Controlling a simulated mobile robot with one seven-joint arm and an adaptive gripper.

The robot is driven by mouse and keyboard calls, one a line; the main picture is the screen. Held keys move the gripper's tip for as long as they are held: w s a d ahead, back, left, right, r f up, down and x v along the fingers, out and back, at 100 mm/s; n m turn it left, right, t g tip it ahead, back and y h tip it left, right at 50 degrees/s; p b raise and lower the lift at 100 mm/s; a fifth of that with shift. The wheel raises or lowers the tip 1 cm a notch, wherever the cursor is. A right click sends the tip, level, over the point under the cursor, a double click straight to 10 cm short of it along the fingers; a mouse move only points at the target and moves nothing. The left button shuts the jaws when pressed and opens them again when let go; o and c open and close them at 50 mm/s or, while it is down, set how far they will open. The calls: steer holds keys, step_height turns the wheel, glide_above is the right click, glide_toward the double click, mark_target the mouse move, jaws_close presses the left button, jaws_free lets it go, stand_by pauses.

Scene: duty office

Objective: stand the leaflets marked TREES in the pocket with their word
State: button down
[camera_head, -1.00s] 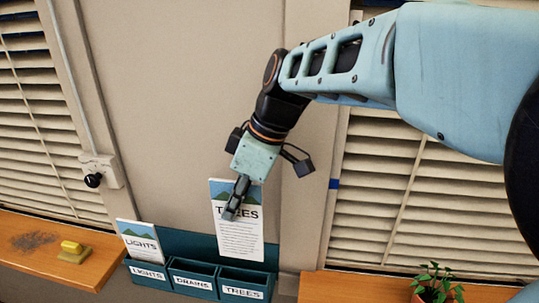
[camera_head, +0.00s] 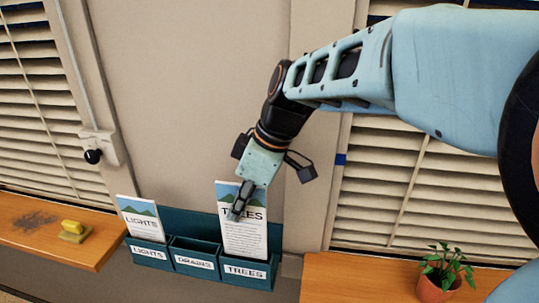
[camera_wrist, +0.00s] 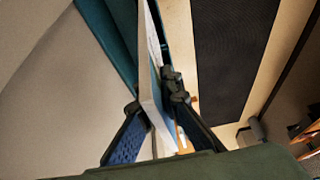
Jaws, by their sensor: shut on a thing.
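The TREES leaflets (camera_head: 243,235) stand upright with their lower edge inside the right pocket, behind its front wall labelled TREES (camera_head: 246,271). My gripper (camera_head: 239,208) is shut on the leaflets near their printed word, which it partly covers. In the wrist view the leaflet stack (camera_wrist: 152,90) shows edge-on between the two fingers (camera_wrist: 154,118). The teal holder (camera_head: 185,216) is on the wall. Whether the leaflets touch the pocket floor is hidden.
LIGHTS leaflets (camera_head: 141,221) stand in the left pocket. The middle pocket, DRAINS (camera_head: 195,250), looks empty. A potted plant (camera_head: 437,283) stands on the right-hand shelf (camera_head: 345,281).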

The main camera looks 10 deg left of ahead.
mark_target(239, 230)
steer(key=shift+f+b, duration=2.2)
steer(key=shift+f, duration=0.95)
steer(key=c, duration=2)
jaws_free()
steer(key=shift+c, duration=0.2)
steer(key=shift+r, duration=0.1)
